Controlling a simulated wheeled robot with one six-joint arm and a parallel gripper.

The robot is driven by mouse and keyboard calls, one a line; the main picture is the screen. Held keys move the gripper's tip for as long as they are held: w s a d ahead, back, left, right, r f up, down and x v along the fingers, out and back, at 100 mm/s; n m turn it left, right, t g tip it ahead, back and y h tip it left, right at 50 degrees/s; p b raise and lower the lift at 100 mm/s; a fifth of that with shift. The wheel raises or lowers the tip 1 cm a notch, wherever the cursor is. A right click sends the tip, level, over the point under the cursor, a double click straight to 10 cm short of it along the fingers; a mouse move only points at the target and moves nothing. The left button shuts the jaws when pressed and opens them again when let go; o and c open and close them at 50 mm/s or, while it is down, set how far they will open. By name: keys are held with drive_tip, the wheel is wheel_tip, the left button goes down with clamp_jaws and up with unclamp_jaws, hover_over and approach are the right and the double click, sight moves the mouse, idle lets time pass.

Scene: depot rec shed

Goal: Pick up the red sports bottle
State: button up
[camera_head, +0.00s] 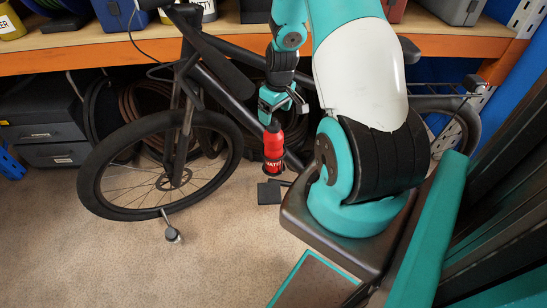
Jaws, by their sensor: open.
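The red sports bottle (273,147) shows near the middle of the picture, by the lower part of the bicycle's frame. It is close to upright, with a dark top and base and pale lettering on its side. I cannot tell what supports it. My gripper (281,110), teal and dark, points down just above the bottle's top. Its jaws are open. The picture does not show clearly whether a finger touches the bottle or how far the jaws reach around its top.
A pedal (268,192) lies just below the bottle. Dark cases (42,130) sit under the bench. The carpet (110,260) at front left is clear.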

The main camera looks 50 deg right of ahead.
sight(274, 119)
drive_tip(key=shift+w+a+f, duration=0.1)
drive_tip(key=shift+w+f, duration=0.1)
drive_tip(key=shift+f, duration=1.35)
drive_tip(key=shift+w+f, duration=0.15)
drive_tip(key=shift+f, duration=1.4)
clamp_jaws()
